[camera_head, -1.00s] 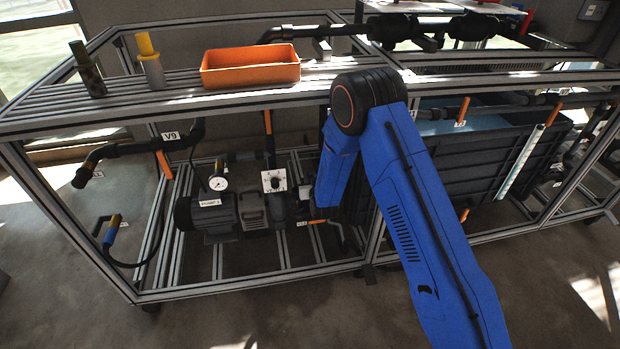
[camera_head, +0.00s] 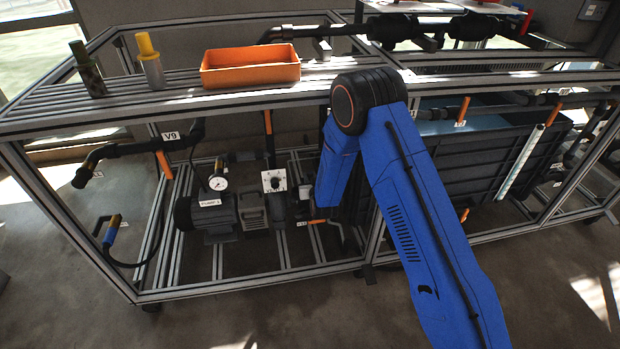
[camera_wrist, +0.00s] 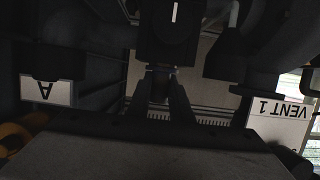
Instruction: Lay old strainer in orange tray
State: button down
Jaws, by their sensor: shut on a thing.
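The orange tray (camera_head: 250,68) is an open, shallow box on the slatted top of the frame, and no object shows in it. Two upright cylinders stand left of it: a dark mottled one with an olive top (camera_head: 87,70) and a grey one with a yellow top (camera_head: 151,62). I cannot tell which of them, if either, is the old strainer. In the wrist view my gripper (camera_wrist: 163,103) is shut on a small dark part (camera_wrist: 160,82) below a black block. In the head view my arm hides the gripper.
Labels "A" (camera_wrist: 46,90) and "VENT 1" (camera_wrist: 279,121) flank my gripper, with dark pipes close around it. In the head view a pump (camera_head: 212,213), a gauge (camera_head: 218,183) and a dark tank (camera_head: 480,158) stand inside the metal frame. Black piping runs behind the tray.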

jog(key=shift+r, duration=0.15)
jog(key=shift+r, duration=5.9)
